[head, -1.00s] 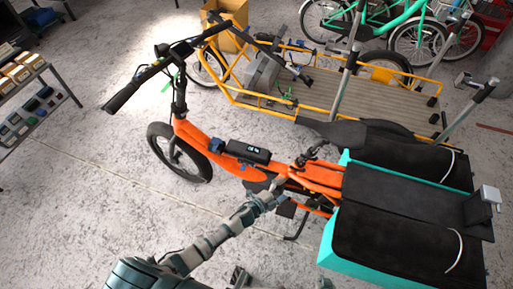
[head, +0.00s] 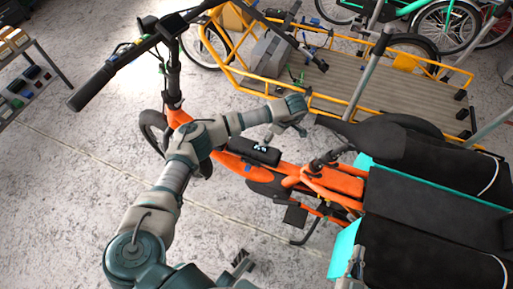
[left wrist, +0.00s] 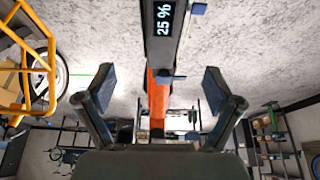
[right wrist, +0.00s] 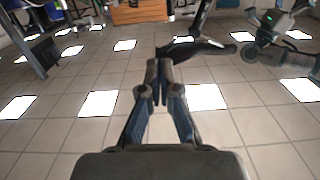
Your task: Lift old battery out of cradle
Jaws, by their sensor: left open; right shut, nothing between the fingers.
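The old battery (head: 262,154) is a black box lying along the orange bike's frame (head: 232,143). Its lit display reads 25 % at the top of the left wrist view (left wrist: 160,38). The cradle beneath it is mostly hidden. My left arm reaches across the bike's front. My left gripper (head: 288,132) hangs just above the battery, open and empty; its spread fingers show in the left wrist view (left wrist: 157,82).
The black seat (head: 345,132) and teal cargo boxes (head: 343,250) are to the right of the battery. The handlebar (head: 125,58) stands upper left. A yellow cargo bike (head: 335,75) stands behind. A shelf (head: 45,75) is at the left.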

